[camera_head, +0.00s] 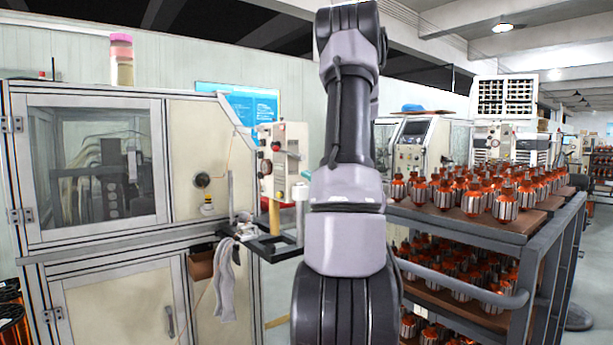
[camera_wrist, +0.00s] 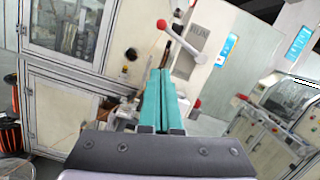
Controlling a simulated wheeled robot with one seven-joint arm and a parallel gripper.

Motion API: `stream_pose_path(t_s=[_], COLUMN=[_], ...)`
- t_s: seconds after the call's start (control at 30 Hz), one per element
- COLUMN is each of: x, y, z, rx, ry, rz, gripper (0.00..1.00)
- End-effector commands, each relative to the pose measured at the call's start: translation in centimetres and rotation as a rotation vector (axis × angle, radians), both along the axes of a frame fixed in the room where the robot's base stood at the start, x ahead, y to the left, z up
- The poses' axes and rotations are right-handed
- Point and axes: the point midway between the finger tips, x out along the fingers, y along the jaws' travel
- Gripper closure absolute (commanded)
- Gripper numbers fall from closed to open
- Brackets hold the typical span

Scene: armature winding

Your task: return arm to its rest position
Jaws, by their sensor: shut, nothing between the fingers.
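My arm stands raised in the middle of the head view, its upper links folded up toward the top of the picture. The fingers point toward the winding machine (camera_wrist: 70,98) and touch nothing that I can see.
The winding machine (camera_head: 97,237) stands at the left, with a small control box (camera_head: 284,160) beside my arm. A cart (camera_head: 547,262) with several copper-wound armatures (camera_head: 513,200) stands close on the right. A blue poster (camera_head: 256,107) hangs behind.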

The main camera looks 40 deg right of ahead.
Motion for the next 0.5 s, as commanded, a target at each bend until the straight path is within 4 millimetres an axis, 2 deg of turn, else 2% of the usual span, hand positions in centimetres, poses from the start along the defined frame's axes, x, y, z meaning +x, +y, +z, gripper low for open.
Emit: stream_pose_path(t_s=[0.37,0.43,0.5], x=[0.0,0.1,0.4], y=[0.0,0.5,2.1], z=[0.0,0.2,0.6], rx=[0.000,-0.006,-0.026], ry=[0.000,0.002,0.011], rz=[0.001,0.014,0.058], gripper=[1.00,1.00,1.00])
